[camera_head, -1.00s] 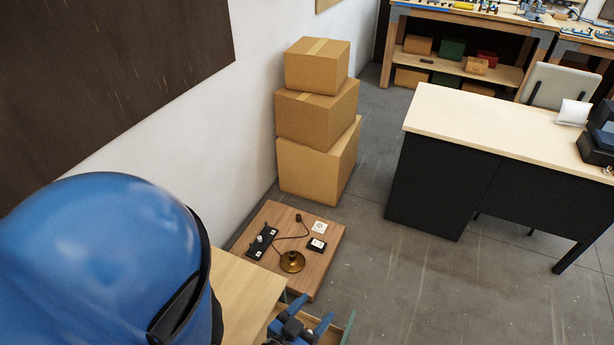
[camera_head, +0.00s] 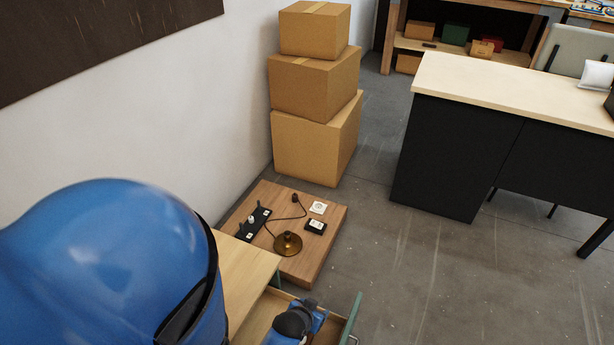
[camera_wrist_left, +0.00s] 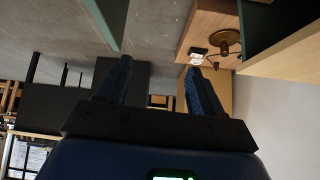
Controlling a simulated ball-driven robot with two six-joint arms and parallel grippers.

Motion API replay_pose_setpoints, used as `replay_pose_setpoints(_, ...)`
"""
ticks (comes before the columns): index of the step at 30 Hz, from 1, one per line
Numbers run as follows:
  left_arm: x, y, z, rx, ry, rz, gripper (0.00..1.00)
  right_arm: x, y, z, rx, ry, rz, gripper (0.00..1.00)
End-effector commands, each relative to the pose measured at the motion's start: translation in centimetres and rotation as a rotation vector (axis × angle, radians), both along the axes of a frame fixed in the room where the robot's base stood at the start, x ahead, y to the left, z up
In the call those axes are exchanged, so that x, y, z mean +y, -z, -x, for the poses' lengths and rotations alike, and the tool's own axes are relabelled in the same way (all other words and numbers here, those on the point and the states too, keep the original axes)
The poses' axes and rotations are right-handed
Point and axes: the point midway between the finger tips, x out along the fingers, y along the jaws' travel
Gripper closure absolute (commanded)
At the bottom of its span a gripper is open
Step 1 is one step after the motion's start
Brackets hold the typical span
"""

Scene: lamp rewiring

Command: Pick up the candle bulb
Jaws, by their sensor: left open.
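A small pale upright piece (camera_head: 252,219), perhaps the candle bulb, stands on a black strip-shaped holder (camera_head: 258,229) on a low wooden platform (camera_head: 325,238); it is too small to be sure. A brass lamp base (camera_head: 288,244) with a dark cord stands beside it, and shows in the left wrist view (camera_wrist_left: 227,40). My left gripper (camera_wrist_left: 157,78) is open, with nothing between its two blue fingers. In the head view a blue part of my left arm (camera_head: 298,322) is over the open drawer, short of the platform. My right gripper is out of view.
An open drawer (camera_head: 256,327) with a green side (camera_head: 351,318) juts out in front. Stacked cartons (camera_head: 305,145) stand behind; a desk (camera_head: 440,150) is at right. Floor between is clear.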

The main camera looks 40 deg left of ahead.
Motion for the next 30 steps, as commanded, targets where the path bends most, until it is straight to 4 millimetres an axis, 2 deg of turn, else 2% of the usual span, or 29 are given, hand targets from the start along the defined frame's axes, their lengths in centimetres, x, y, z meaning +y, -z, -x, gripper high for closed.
replay_pose_setpoints(1,0.6,3.1,-0.5,0.027,-0.010,0.007,0.33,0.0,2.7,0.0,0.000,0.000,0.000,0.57)
replay_pose_setpoints(3,1.2,5.6,-0.8,0.072,-0.020,0.019,0.33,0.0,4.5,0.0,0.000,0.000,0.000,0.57)
replay_pose_setpoints(9,2.9,12.2,-1.6,0.196,-0.049,0.060,0.33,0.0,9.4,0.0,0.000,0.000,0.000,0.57)
replay_pose_setpoints(12,3.7,14.8,-1.9,0.252,-0.061,0.079,0.33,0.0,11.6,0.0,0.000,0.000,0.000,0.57)
replay_pose_setpoints(18,5.0,18.5,-2.2,0.340,-0.079,0.115,0.33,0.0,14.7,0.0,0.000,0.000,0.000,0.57)
replay_pose_setpoints(26,5.7,20.7,-2.4,0.392,-0.088,0.138,0.33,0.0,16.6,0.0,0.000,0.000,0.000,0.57)
replay_pose_setpoints(30,5.9,22.5,-2.8,0.397,-0.088,0.141,0.33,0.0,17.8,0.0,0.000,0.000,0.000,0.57)
